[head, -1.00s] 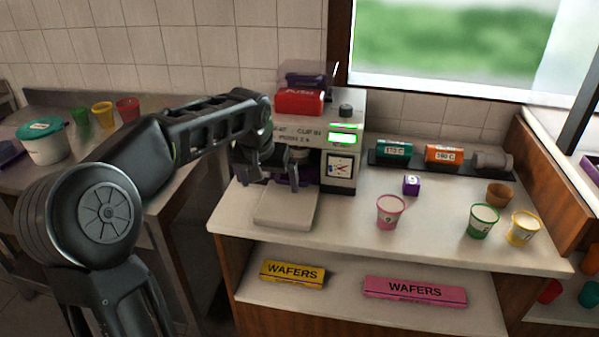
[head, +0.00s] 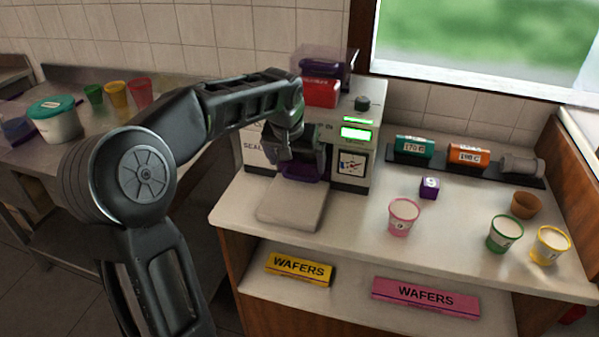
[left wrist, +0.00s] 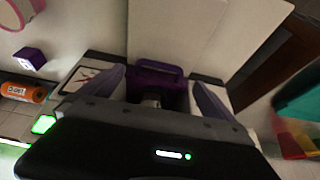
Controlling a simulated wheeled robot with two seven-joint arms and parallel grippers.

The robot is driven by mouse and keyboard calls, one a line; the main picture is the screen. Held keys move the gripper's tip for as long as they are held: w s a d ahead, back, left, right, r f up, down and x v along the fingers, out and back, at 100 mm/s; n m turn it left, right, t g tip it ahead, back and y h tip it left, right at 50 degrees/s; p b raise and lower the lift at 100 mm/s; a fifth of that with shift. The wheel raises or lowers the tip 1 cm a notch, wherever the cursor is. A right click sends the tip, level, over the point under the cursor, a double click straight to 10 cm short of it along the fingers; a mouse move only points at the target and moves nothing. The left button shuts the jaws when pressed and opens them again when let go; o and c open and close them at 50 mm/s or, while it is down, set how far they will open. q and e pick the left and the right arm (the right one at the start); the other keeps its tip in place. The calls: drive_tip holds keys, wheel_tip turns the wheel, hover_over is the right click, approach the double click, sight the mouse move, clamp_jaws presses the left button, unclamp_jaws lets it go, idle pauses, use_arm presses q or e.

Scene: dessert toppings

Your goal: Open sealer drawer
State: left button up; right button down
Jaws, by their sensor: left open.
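The sealer (head: 352,165) stands at the left end of the white counter, with a red push block (head: 321,93) on top and a lit green display. A purple drawer part (head: 306,170) shows low on its front, partly hidden by my gripper. A flat white slab (head: 290,205) lies in front of it. My left gripper (head: 293,158) is at the sealer's front, its fingertips hard to make out there. In the left wrist view the gripper is open, with the purple drawer part (left wrist: 157,72) between its fingers. I cannot tell whether they touch it. My right gripper is not in view.
A pink cup (head: 403,217), a green cup (head: 504,234), a yellow cup (head: 549,246) and a purple cube (head: 429,187) stand right of the sealer. Teal and orange rolls (head: 468,157) lie behind. Wafer boxes (head: 425,296) lie on the shelf below.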

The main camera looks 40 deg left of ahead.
sight(300, 177)
use_arm(q)
drive_tip(key=x, duration=0.6)
drive_tip(key=shift+w+f+p, duration=0.1)
drive_tip(key=shift+f+p, duration=0.05)
drive_tip(key=shift+p, duration=0.2)
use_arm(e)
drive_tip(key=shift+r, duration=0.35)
